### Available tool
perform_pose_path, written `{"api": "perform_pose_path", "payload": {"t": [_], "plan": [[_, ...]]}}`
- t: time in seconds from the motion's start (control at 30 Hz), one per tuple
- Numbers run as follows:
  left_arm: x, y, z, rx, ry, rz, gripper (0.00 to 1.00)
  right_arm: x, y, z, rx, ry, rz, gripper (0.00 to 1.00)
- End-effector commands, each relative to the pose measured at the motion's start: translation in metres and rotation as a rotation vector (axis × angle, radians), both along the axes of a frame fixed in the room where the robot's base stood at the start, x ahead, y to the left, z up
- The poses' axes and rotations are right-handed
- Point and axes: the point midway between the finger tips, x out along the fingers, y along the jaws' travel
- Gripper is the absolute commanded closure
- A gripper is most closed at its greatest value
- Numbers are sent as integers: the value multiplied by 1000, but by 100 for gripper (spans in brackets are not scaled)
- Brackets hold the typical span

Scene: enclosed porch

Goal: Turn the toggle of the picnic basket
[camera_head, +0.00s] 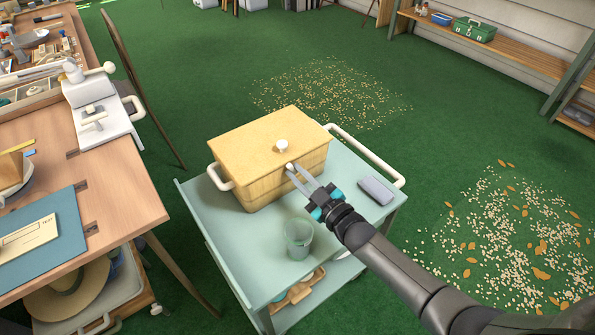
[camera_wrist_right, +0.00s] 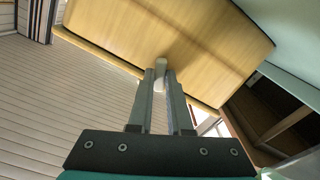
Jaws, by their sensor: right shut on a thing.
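The picnic basket (camera_head: 262,150) is a yellow wooden box with a lid, a round white knob on top and white side handles. It stands on a pale blue-green cart (camera_head: 225,215). Its small white toggle (camera_head: 289,167) is on the front side, just below the lid edge. My right gripper (camera_head: 292,172) reaches it from the lower right, with its fingers shut on the toggle. The right wrist view shows the white toggle (camera_wrist_right: 160,66) between the fingertips, against the wooden face of the basket (camera_wrist_right: 165,30). The fingers hide part of the toggle. My left gripper is not in view.
A clear glass (camera_head: 298,238) and a grey case (camera_head: 376,190) stand on the cart near my right arm. A wooden table (camera_head: 120,190) is at the left. Scattered pale bits lie on the green floor. A shelf (camera_head: 500,50) runs along the back right wall.

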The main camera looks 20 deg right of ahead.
Motion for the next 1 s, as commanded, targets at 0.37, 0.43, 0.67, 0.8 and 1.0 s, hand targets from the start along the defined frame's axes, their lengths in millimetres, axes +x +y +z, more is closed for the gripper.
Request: {"api": "perform_pose_path", "payload": {"t": [0.37,0.43,0.67,0.8,1.0], "plan": [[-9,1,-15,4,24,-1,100,1,-3,1,285,104,0,100],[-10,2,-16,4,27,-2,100,1,-3,1,322,118,0,100],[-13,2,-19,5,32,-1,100,2,-4,1,408,148,1,100],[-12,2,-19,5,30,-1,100,2,-4,1,434,158,0,100],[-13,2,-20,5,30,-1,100,2,-4,1,446,162,0,100]]}}
